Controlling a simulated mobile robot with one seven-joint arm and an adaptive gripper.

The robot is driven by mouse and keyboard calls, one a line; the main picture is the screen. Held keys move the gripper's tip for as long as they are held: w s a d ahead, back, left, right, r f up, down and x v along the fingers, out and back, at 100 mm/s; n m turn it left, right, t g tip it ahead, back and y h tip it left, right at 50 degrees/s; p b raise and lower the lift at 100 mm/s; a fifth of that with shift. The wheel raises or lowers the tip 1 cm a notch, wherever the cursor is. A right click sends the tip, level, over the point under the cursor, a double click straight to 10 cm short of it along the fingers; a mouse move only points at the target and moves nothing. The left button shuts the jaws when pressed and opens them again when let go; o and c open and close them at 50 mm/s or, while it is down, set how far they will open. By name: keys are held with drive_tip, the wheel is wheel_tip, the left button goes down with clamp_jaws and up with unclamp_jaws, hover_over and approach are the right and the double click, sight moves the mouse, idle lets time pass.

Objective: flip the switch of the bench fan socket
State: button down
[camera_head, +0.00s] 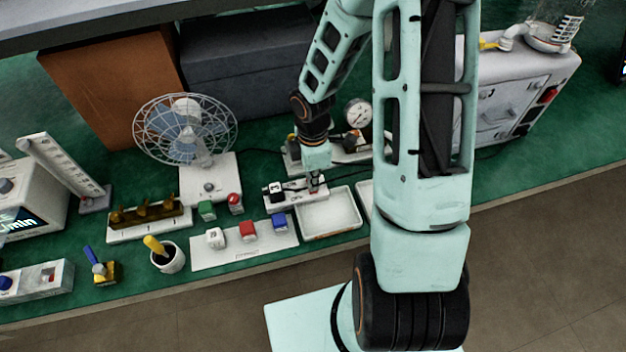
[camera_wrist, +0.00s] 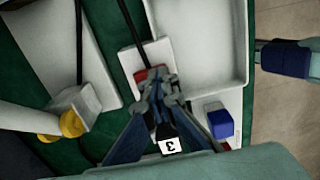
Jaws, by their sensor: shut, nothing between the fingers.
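The socket (camera_head: 297,199) is a white block on the green bench, right of the bench fan (camera_head: 185,130). A black piece marked "3" (camera_head: 276,187) sits at its left end; it also shows in the wrist view (camera_wrist: 170,145). In the wrist view, a red switch (camera_wrist: 141,76) on the white socket block (camera_wrist: 132,61) is partly hidden by my fingertips. My gripper (camera_head: 315,188) is shut and empty, pointing down over the socket's right part. It also shows in the wrist view (camera_wrist: 157,84), at the red switch's edge. I cannot tell whether it touches the switch.
A white tray (camera_head: 330,232) lies right beside the socket. White, red and blue (camera_head: 279,221) cubes stand on a pale board in front. Green and red-topped pieces stand to the left. Behind is a pump unit with a round gauge (camera_head: 358,113). Black cords run nearby.

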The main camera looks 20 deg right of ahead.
drive_tip(key=shift+f, duration=0.1)
drive_tip(key=shift+w+p, duration=0.3)
drive_tip(key=shift+w, duration=0.5)
drive_tip(key=shift+r, duration=0.25)
drive_tip(key=shift+a+r+p, duration=0.1)
drive_tip(key=shift+r+p, duration=0.2)
wheel_tip(320, 180, up, 13)
drive_tip(key=w+p, duration=0.1)
drive_tip(key=p, duration=0.1)
drive_tip(key=shift+w+p, duration=0.35)
drive_tip(key=shift+w, duration=0.05)
